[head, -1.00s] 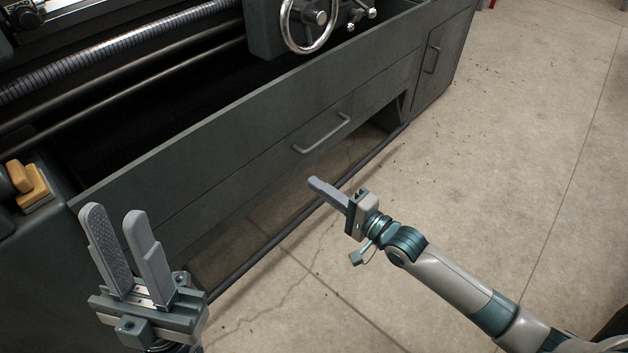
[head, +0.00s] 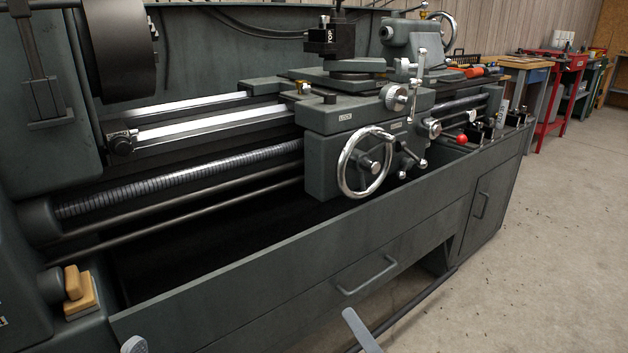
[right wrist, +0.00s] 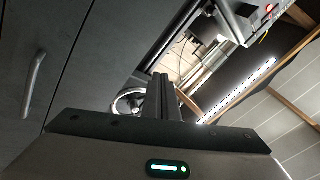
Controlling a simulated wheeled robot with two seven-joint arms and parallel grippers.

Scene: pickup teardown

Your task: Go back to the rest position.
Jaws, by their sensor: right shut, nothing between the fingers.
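My right gripper (head: 361,332) shows at the bottom edge of the head view as grey finger ends, in front of the lathe's lower drawer. In the right wrist view its fingers (right wrist: 161,97) are together with nothing between them. My left gripper (head: 134,345) shows only as one rounded grey fingertip at the bottom left of the head view. Its other finger and body are out of frame, so its opening is hidden. Neither gripper visibly holds anything.
A large dark green lathe (head: 270,270) fills the left and middle, with a handwheel (head: 367,162) on its carriage. A wooden block (head: 80,293) sits at its left end. Workbenches (head: 560,85) stand far right. The concrete floor (head: 570,240) at right is clear.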

